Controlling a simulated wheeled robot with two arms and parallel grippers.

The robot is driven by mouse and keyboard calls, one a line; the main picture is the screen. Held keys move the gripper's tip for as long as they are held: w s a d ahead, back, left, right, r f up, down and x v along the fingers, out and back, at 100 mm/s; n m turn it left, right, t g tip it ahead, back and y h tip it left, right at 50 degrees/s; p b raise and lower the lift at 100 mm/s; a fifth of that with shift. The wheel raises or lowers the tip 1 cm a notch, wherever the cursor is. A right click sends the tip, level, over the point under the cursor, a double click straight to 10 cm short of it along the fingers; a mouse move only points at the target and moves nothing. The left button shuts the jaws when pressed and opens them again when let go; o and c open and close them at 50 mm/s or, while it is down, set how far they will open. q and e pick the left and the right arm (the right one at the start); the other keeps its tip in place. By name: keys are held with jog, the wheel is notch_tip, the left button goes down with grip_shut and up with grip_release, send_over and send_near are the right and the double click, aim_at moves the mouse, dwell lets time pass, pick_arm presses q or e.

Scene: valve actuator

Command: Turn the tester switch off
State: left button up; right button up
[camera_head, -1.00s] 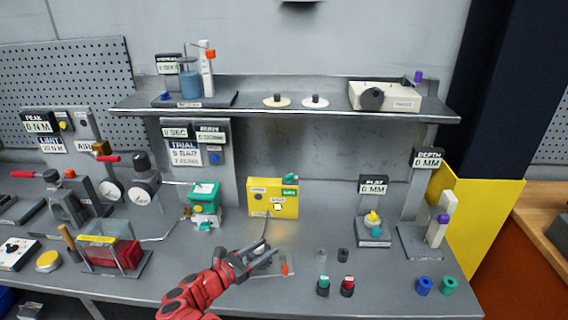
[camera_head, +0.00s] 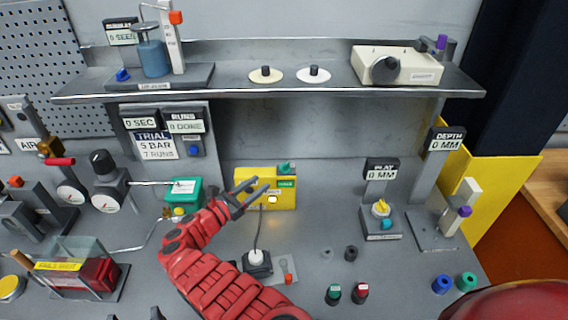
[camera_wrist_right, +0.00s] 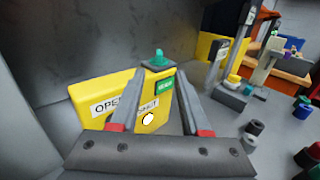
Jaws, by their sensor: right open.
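The yellow box (camera_head: 243,175), seemingly the tester, stands on the bench against the back panel. A teal knob (camera_head: 285,167) sits on a dark base on its top. In the right wrist view, the box (camera_wrist_right: 90,95) has labels reading "OPEN" and partly hidden "SHUT", a green label (camera_wrist_right: 164,87) and a bright white round spot (camera_wrist_right: 148,119). Which part is the switch I cannot tell. My right gripper (camera_head: 262,187) is open and empty in front of the box. In the right wrist view its fingers (camera_wrist_right: 158,78) frame the box's right part and the knob. My left gripper is not in view.
A cable runs from the box to a dark block with a white top (camera_head: 257,257). A small plate with a red-tipped lever (camera_head: 287,272) lies beside it. A green device (camera_head: 182,192) stands left of my arm. A shelf (camera_head: 320,88) spans above.

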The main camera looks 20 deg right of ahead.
aim_at(281, 168)
jog(key=b+x, duration=0.1)
jog(key=x, duration=0.3)
jog(key=b+x, duration=0.2)
jog(key=x, duration=0.2)
jog(key=b+x, duration=0.1)
jog(key=x, duration=0.2)
jog(key=shift+w+d+f+b, duration=0.25)
jog(key=shift+d+b, duration=0.1)
jog(key=shift+b, duration=0.05)
jog(key=shift+w+d+r, duration=0.1)
jog(key=shift+w+d, duration=0.1)
jog(key=shift+d, duration=0.1)
grip_shut()
